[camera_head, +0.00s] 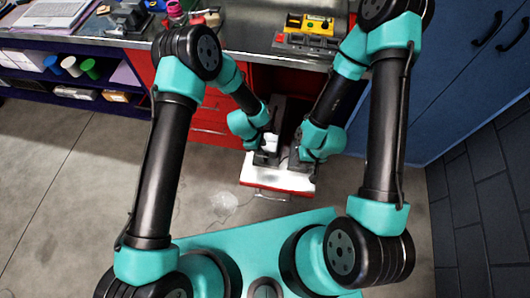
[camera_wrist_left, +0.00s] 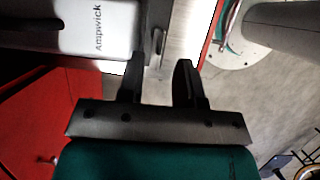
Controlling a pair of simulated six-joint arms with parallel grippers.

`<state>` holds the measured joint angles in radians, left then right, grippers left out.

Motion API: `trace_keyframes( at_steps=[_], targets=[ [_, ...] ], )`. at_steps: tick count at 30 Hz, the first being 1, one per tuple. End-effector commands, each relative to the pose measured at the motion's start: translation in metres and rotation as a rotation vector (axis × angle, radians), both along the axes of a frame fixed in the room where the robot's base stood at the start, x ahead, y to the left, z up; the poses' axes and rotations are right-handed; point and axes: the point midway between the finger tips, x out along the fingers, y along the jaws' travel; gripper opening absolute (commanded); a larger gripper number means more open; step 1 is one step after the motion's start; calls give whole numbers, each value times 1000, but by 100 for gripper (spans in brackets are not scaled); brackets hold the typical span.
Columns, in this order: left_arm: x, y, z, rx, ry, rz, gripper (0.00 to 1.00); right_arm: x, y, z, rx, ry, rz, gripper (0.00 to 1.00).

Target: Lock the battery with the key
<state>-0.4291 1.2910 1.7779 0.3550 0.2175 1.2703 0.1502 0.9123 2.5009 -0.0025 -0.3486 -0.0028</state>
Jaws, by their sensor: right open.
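The battery (camera_wrist_left: 95,28), a pale case marked "Ampwick", lies at the upper left in the left wrist view. A small grey metal piece (camera_wrist_left: 158,45), perhaps the key, stands at its right end, just beyond and between my left fingertips. My left gripper (camera_wrist_left: 160,78) is open, its two dark fingers apart with nothing clearly held. In the head view my left gripper (camera_head: 266,158) is low over a white-topped, red-edged surface. My right gripper (camera_head: 301,165) is close to its right and open. The arms hide most of the battery in the head view.
The white-topped red unit (camera_head: 274,186) stands at the workbench front. A yellow device (camera_head: 311,27) stands on the bench top. Blue cabinets (camera_head: 480,60) close off the right side. Purple shelves (camera_head: 75,85) with cups are at left. The grey floor (camera_head: 90,180) is mostly clear.

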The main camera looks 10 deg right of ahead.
Motion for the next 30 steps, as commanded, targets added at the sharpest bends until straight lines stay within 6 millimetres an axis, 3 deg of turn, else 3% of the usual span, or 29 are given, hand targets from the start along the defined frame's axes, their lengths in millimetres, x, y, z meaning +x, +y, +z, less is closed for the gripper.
trace_keyframes(
  at_steps=[9, 22, 30],
  targets=[
    [-7, -15, -39, 1, 1, 1, 32, 0, 0, 0, 0, 0, 0, 43],
    [-7, -18, -46, 0, 0, 0, 32, 0, 0, 0, 0, 0, 0, 43],
    [-8, -18, -46, 0, 0, 0, 6, 0, 0, 0, 0, 0, 0, 43]
  ],
)
